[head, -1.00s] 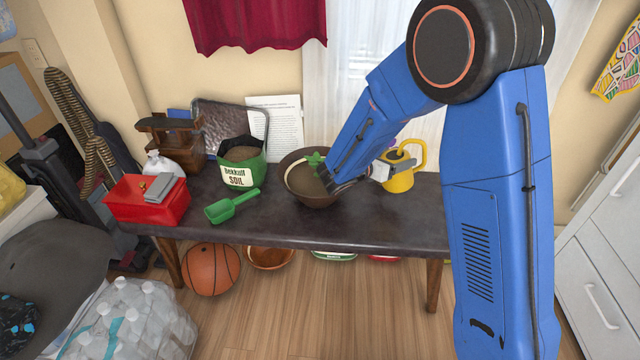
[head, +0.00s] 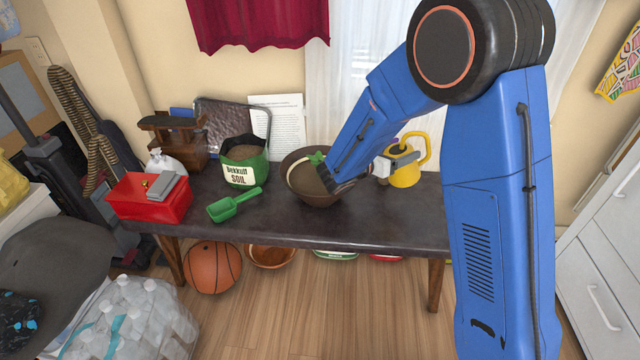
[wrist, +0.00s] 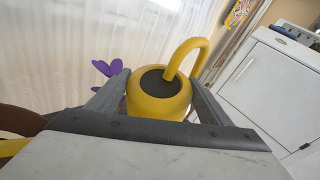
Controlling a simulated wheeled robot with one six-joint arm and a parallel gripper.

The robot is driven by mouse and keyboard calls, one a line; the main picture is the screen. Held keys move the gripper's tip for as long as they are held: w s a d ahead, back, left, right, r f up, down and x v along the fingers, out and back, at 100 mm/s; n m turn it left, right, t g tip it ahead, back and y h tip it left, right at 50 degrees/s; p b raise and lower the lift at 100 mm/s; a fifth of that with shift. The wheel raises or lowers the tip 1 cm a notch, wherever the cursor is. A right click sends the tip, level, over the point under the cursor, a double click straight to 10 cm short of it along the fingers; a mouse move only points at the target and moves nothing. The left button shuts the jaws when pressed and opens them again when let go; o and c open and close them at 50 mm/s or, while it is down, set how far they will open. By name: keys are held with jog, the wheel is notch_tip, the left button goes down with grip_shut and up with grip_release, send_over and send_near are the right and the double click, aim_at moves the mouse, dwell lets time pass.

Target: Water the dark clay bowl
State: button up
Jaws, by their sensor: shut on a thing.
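The dark clay bowl (head: 316,198) stands on the bench, filled with brown soil, with a green leafy sprig (head: 316,158) showing at its rim. The yellow watering can (head: 406,176) is right of the bowl, roughly upright. My gripper (wrist: 157,98) is shut on the can, its fingers on either side of the body; the can's dark open top and curved handle show in the wrist view. My forearm hides part of the bowl's right side and the can's spout in the head view. I cannot tell whether the can touches the bench.
The bench (head: 375,218) also holds a soil bag (head: 242,172), a green scoop (head: 232,205) and a red box (head: 150,200), all left of the bowl. A curtained window is behind. A purple flower shape (wrist: 107,67) shows behind the left finger.

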jog(key=shift+a+r+n+h, duration=0.1)
jog(key=shift+r+n+h, duration=0.2)
jog(key=shift+r, duration=0.6)
jog(key=shift+r+t, duration=0.15)
jog(key=shift+t, duration=0.15)
dwell(1.0)
jog(key=shift+a+r+n+t+h, duration=0.2)
jog(key=shift+r+n+t+h, duration=0.15)
jog(key=shift+r, duration=0.35)
dwell(1.3)
jog(key=shift+f+m+g+y, duration=0.4)
jog(key=shift+f+m+y, duration=0.1)
jog(key=shift+f, duration=0.7)
jog(key=shift+f+m+g+y, duration=0.35)
jog(key=shift+f+m+y, duration=0.15)
jog(key=shift+f, duration=0.75)
jog(key=shift+f+m+g+y, duration=0.45)
jog(key=shift+f+y, duration=0.1)
jog(key=shift+f, duration=0.65)
jog(key=shift+f+m+y, duration=0.3)
jog(key=shift+f+y, duration=0.2)
jog(key=shift+f, duration=0.65)
jog(key=c, duration=0.6)
jog(key=shift+r, duration=0.1)
jog(key=shift+r, duration=2)
